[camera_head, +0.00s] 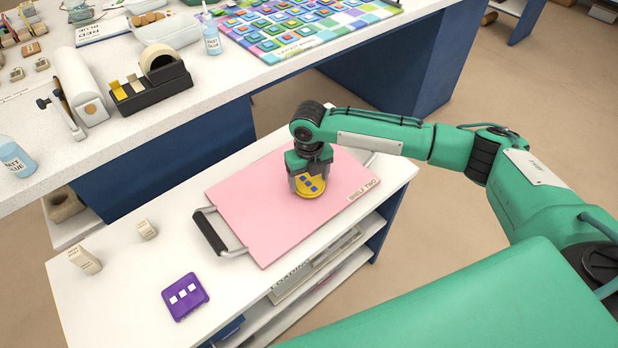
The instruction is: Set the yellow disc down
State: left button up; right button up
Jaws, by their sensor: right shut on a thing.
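The yellow disc (311,187) has small blue squares on its top. My right gripper (309,178) is shut on it, with the fingers pointing down. The disc is over the right-middle part of a pink board (258,222) labelled "SHELF TWO". I cannot tell whether the disc touches the board or hangs just above it. The gripper hides the disc's far side. My left gripper is not in view.
The pink board has a dark-gripped handle (210,232) at its left and lies on a white shelf unit (128,272). A purple square tile (185,296) and two small cream boxes (84,261) stand left of it. A cluttered white bench (190,120) lies behind.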

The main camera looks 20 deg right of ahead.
aim_at(309, 182)
jog(key=shift+f, duration=0.25)
jog(key=o, duration=1.1)
jog(key=shift+f, duration=0.1)
notch_tip(309, 182, up, 12)
jog(key=shift+r, duration=0.15)
